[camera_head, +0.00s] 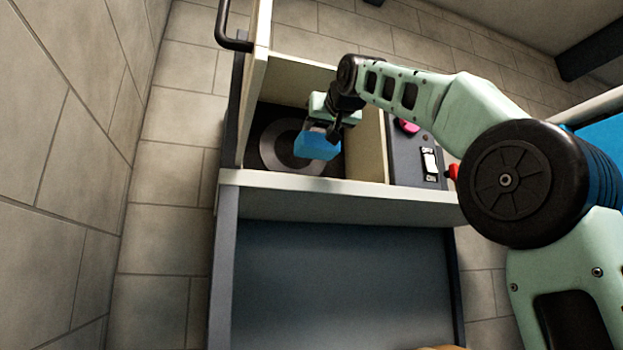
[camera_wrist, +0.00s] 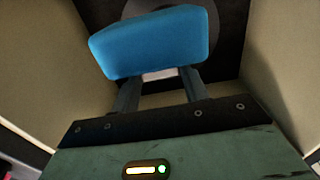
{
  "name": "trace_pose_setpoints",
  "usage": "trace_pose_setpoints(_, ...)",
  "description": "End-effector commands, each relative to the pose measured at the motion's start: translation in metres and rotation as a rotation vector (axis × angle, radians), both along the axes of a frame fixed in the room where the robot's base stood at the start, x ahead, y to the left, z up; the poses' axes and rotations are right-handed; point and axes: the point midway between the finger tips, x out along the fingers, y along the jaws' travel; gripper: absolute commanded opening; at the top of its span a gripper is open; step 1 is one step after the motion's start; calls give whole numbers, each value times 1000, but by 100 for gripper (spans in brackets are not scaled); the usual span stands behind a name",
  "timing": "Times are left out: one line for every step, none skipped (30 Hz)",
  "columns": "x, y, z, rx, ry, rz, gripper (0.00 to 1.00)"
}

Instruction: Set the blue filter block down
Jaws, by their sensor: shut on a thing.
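The blue filter block (camera_head: 317,146) is in my gripper (camera_head: 331,130), inside an open-topped cream box on the cart. In the wrist view the block (camera_wrist: 152,42) sits across the tips of my gripper (camera_wrist: 158,80), slightly tilted. My gripper is shut on it. Below and behind the block is a grey ring (camera_head: 276,148) on the dark box floor; the block hides part of it. I cannot tell whether the block touches the floor or ring.
Cream walls (camera_head: 373,150) stand close around my gripper. To the right is a grey panel with a switch (camera_head: 429,163) and a pink-red button (camera_head: 407,126). A white ledge (camera_head: 330,204) runs along the front, above a bare dark surface (camera_head: 340,270). A black handle (camera_head: 225,30) is at upper left.

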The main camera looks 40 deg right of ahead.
Motion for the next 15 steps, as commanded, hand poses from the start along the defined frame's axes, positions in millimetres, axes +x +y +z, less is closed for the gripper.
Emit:
trace_pose_setpoints(-1,0,-15,2,2,2,22)
trace_pose_setpoints(-1,0,-20,2,2,2,22)
trace_pose_setpoints(-1,1,-26,2,2,1,22)
trace_pose_setpoints(-1,1,-30,0,1,2,22)
trace_pose_setpoints(0,1,-33,0,1,2,22)
trace_pose_setpoints(0,1,-35,1,1,2,22)
trace_pose_setpoints(0,0,-37,1,0,1,22)
trace_pose_setpoints(0,0,-38,2,-2,1,22)
trace_pose_setpoints(0,0,-41,1,0,1,22)
trace_pose_setpoints(0,0,-44,1,1,1,22)
trace_pose_setpoints(0,0,-47,0,1,1,22)
trace_pose_setpoints(0,1,-53,0,1,2,22)
trace_pose_setpoints(-1,1,-57,1,1,2,22)
trace_pose_setpoints(0,0,-61,2,2,1,22)
trace_pose_setpoints(0,0,-66,0,1,1,22)
